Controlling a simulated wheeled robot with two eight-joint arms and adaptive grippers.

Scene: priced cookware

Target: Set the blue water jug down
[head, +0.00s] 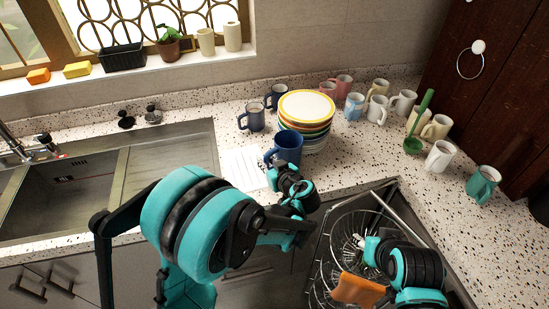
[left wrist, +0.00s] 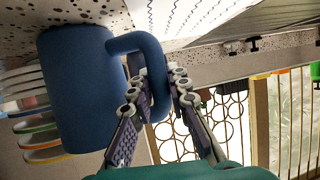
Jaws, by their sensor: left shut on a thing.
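The blue water jug (head: 288,149) is upright at the front of the speckled counter, just in front of the plate stack. Whether its base touches the counter is unclear. My left gripper (head: 298,196) is just below and in front of it. In the left wrist view, the jug (left wrist: 75,90) appears upside down, and its handle (left wrist: 151,70) passes between the fingers of my left gripper (left wrist: 157,95), which are shut on it. My right gripper (head: 370,252) is low at the right, over the wire rack; its fingers are too small to read.
A stack of plates (head: 306,107) stands right behind the jug. Dark mugs (head: 252,118) stand behind it to the left; several mugs fill the right side. A white ribbed sheet (head: 243,168) lies beside the sink (head: 75,190). An open wire rack (head: 345,235) with an orange item (head: 357,291) is below.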

